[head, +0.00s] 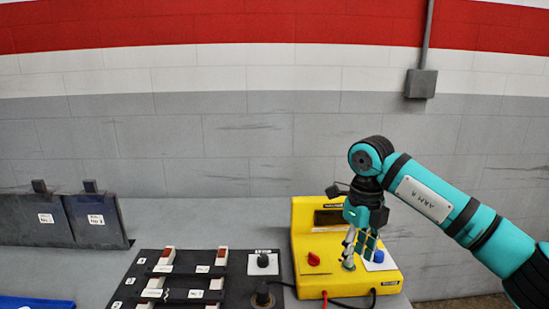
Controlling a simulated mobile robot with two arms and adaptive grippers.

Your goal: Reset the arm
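My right arm comes in from the right, and its gripper (356,258) points down over the yellow box (316,284). The fingertips are close to the box's sloped top, left of the blue knob (379,257); I cannot tell whether they touch it. No held object shows between the fingers, and their opening is too small to make out. The box also has a red knob (313,258) and a dark display (329,218). My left gripper is not in view.
Two dark plates (38,220) with labels stand at the far left. A blue tray edge (35,303) shows at the bottom left. The grey table behind the panel is clear.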

